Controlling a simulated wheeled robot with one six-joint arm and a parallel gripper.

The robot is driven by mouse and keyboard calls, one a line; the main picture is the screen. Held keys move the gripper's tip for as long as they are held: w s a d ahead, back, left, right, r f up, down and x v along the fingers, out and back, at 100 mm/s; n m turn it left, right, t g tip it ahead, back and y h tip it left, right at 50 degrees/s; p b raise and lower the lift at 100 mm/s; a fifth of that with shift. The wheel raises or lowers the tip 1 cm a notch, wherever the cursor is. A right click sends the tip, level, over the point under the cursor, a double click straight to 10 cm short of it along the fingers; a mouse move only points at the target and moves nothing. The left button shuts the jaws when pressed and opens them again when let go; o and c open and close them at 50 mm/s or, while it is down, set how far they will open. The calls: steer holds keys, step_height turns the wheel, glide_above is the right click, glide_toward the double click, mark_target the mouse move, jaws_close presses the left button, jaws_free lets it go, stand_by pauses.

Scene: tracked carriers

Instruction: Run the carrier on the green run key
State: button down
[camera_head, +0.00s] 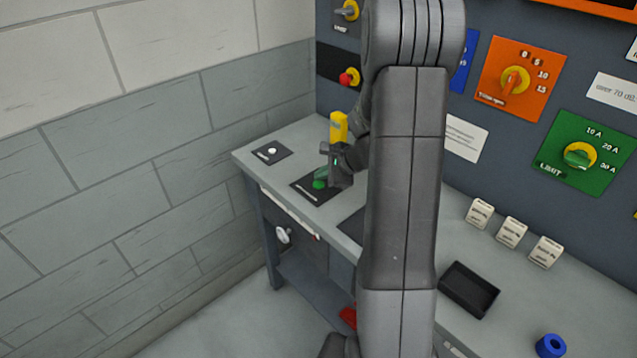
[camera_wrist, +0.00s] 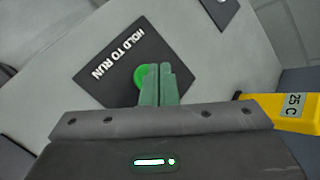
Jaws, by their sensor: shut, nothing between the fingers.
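The green run key (camera_head: 319,184) sits on a dark plate on the bench, just below my gripper (camera_head: 322,174). In the wrist view the green key (camera_wrist: 141,76) shows beside my shut fingertips (camera_wrist: 157,72), on a dark plate lettered HOLD TO RUN (camera_wrist: 108,62). The fingers hide its right part. My fingers are together with nothing between them. The fingertips are over or at the key's edge; I cannot tell whether they touch it. I cannot make out the carrier in either view.
A yellow block (camera_head: 338,126) stands behind the gripper, marked 25 C in the wrist view (camera_wrist: 290,110). A plate with a white button (camera_head: 271,151) lies to the left. A black tray (camera_head: 469,289), white labelled blocks (camera_head: 511,232) and a blue ring (camera_head: 550,346) are on the right.

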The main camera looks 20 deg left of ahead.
mark_target(322, 185)
steer(key=shift+r, duration=0.1)
steer(key=shift+r+p, duration=1.9)
steer(key=shift+r, duration=0.5)
steer(key=shift+r, duration=0.1)
stand_by(0.3)
